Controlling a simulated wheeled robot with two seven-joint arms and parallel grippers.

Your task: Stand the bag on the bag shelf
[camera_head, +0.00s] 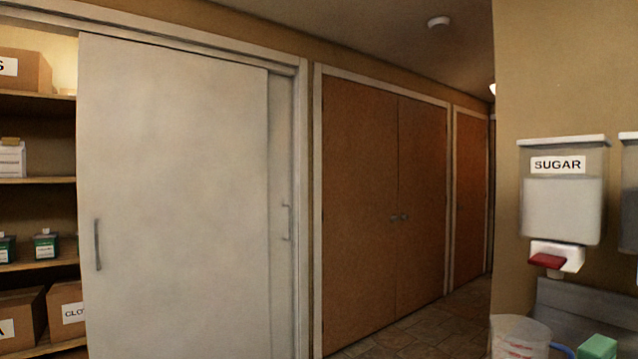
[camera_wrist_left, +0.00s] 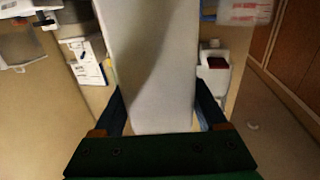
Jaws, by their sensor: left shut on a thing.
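In the left wrist view, my left gripper (camera_wrist_left: 158,108) has its two dark blue fingers on either side of a tall pale grey-white thing, which looks like the bag (camera_wrist_left: 150,60). The gripper is shut on it. The bag runs up out of the top of the view, and no label shows on it. In the head view neither the bag nor either gripper shows. Wooden shelves (camera_head: 38,181) stand at the far left of the head view; I cannot tell whether one is the bag shelf.
A pale sliding door (camera_head: 175,200) covers part of the shelves, which hold boxes and small dark tubs (camera_head: 45,246). Brown double doors (camera_head: 385,200) are shut. At right are a SUGAR dispenser (camera_head: 562,205), a clear bucket (camera_head: 518,338) and a green block (camera_head: 598,347). Tiled floor (camera_head: 430,325) is clear.

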